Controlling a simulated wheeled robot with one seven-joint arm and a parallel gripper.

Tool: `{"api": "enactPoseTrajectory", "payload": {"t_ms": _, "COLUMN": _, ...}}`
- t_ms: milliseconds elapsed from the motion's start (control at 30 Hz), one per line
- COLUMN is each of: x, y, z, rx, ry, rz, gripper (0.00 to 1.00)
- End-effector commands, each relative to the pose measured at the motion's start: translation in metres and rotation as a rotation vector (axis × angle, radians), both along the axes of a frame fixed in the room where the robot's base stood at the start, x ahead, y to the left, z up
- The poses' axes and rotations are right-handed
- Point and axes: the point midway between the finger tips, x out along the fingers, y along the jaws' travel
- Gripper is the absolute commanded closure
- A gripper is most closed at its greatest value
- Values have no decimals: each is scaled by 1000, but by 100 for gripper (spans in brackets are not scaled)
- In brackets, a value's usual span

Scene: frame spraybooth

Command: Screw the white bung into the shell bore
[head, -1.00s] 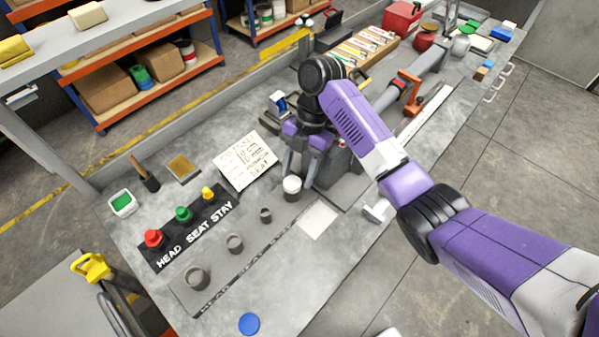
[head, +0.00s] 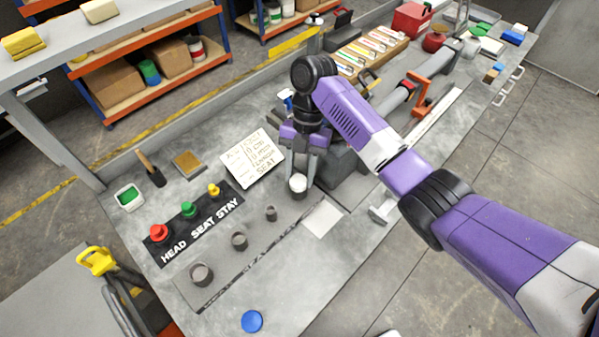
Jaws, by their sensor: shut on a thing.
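The white bung (head: 298,182) is a small round white top on a grey body, in the middle of the head view. My gripper (head: 300,176) points down and is shut on it from above, with a fingertip at either side. The fingers hide part of the bung. I cannot tell whether its grey lower part is its own body or a shell bore around it, nor whether it touches the bench.
A black board (head: 190,228) marked HEAD SEAT STAY carries red, green and yellow knobs. A written card (head: 252,160) lies behind the cups and a blank white sheet (head: 323,218) to the right. A blue disc (head: 252,321) lies near the front edge. A dark block (head: 345,166) stands close right of my gripper.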

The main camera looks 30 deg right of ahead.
Motion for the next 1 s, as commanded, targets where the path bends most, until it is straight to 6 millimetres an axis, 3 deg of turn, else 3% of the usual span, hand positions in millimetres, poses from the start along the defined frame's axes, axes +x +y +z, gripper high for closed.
{"api": "enactPoseTrajectory", "payload": {"t_ms": 200, "x": 1, "y": 2, "z": 2, "rx": 8, "ry": -16, "rz": -261, "gripper": 100}}
{"api": "enactPoseTrajectory", "payload": {"t_ms": 600, "x": -3, "y": -3, "z": 0, "rx": 7, "ry": -6, "rz": -340, "gripper": 100}}
{"api": "enactPoseTrajectory", "payload": {"t_ms": 900, "x": -8, "y": -10, "z": -1, "rx": 3, "ry": -4, "rz": -678, "gripper": 100}}
{"api": "enactPoseTrajectory", "payload": {"t_ms": 1000, "x": -8, "y": -9, "z": 0, "rx": 4, "ry": -5, "rz": -712, "gripper": 100}}
